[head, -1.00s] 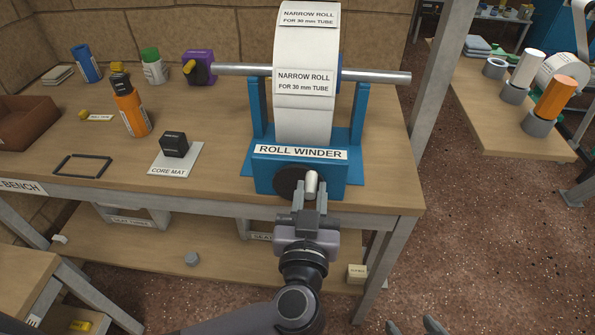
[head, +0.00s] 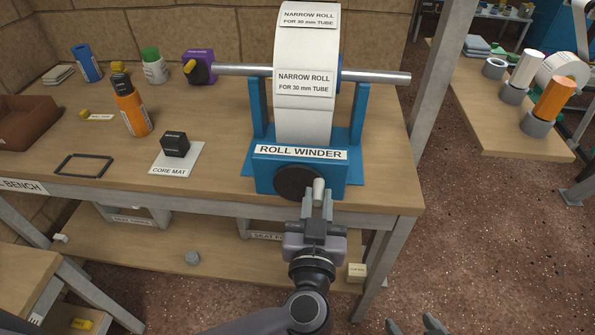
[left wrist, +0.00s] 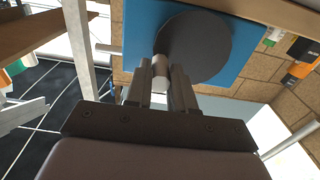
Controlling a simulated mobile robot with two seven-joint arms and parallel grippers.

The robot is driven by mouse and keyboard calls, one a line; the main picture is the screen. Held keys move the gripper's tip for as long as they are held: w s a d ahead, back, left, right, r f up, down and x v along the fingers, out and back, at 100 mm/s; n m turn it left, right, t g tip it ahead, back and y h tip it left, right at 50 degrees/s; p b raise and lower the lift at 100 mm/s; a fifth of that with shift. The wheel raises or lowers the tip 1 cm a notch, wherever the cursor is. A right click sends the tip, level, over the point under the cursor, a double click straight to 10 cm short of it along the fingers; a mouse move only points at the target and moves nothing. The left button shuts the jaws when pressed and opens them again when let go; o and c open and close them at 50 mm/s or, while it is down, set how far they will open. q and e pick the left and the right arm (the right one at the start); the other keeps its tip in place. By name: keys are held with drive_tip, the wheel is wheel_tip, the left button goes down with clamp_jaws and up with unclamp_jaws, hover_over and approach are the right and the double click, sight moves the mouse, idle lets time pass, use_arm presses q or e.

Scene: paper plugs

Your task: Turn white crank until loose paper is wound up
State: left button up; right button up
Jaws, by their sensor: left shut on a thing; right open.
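The white crank (head: 319,186) is a short pale handle standing out from the dark disc (head: 296,182) on the front of the blue roll winder (head: 262,170). My left gripper (head: 318,202) is shut on the crank, at the disc's lower right in the head view. In the left wrist view the crank (left wrist: 159,80) sits between the two fingers, in front of the dark disc (left wrist: 195,48). The white paper roll (head: 303,110) hangs on the metal rod above the winder. I cannot make out a loose paper end.
On the bench (head: 215,115), a black block (head: 175,144) stands on the core mat (head: 160,168), left of the winder. The bench's front edge runs below the winder.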

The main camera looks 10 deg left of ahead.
use_arm(q)
drive_tip(key=shift+d+f, duration=0.15)
drive_tip(key=shift+f, duration=0.05)
idle(0.3)
drive_tip(key=shift+d+f, duration=0.15)
drive_tip(key=shift+f, duration=0.55)
drive_tip(key=shift+c, duration=0.2)
drive_tip(key=shift+f, duration=0.1)
drive_tip(key=shift+o, duration=0.2)
drive_tip(key=shift+f, duration=0.6)
drive_tip(key=shift+a+f, duration=0.1)
drive_tip(key=shift+a, duration=0.15)
